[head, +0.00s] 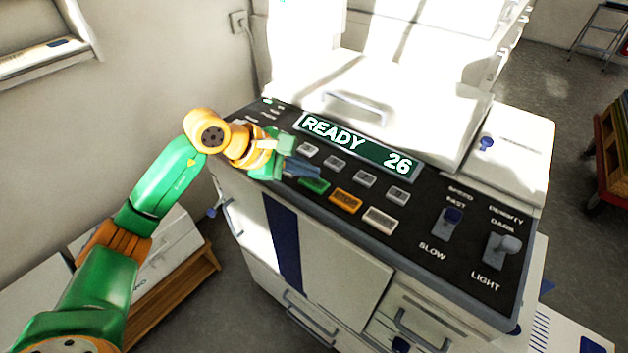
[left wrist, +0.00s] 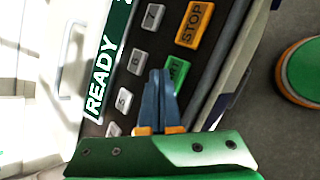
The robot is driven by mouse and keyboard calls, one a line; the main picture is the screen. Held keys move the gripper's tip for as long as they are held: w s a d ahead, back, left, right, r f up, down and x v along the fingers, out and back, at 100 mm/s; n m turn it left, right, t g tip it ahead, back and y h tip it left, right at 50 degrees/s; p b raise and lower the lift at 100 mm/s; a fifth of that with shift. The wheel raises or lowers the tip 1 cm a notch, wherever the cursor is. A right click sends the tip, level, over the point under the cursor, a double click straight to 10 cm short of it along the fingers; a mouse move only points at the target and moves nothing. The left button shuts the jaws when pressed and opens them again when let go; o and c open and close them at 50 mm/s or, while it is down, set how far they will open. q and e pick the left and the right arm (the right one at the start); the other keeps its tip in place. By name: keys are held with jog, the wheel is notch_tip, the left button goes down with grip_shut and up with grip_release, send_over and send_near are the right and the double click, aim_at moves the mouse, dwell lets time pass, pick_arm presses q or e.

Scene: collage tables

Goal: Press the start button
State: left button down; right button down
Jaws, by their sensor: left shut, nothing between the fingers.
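The green start button (head: 314,186) is on the black control panel (head: 415,225) of a large copier. It also shows in the left wrist view (left wrist: 179,70), partly hidden behind a fingertip. My left gripper (head: 316,174) reaches over the panel from the left, its blue-grey fingers shut and empty. In the left wrist view the shut fingertips (left wrist: 158,74) overlap the left edge of the green button. I cannot tell whether they touch it. My right gripper is not in view.
An orange stop button (head: 346,201) and a pale button (head: 380,220) sit right of the green one. Several grey number keys lie behind. The display (head: 358,145) reads READY 26. Speed (head: 447,221) and density (head: 502,249) levers stand at the panel's right.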

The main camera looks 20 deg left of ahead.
aim_at(308, 183)
pick_arm(q)
jog(key=shift+f+b, duration=0.4)
dwell(0.3)
jog(key=shift+r, duration=0.15)
jog(key=shift+r+p, duration=0.55)
jog(key=shift+r, duration=0.1)
notch_tip(308, 183, up, 5)
jog(key=p, duration=0.3)
jog(key=shift+r+p, duration=0.1)
jog(key=shift+p, duration=0.3)
dwell(0.5)
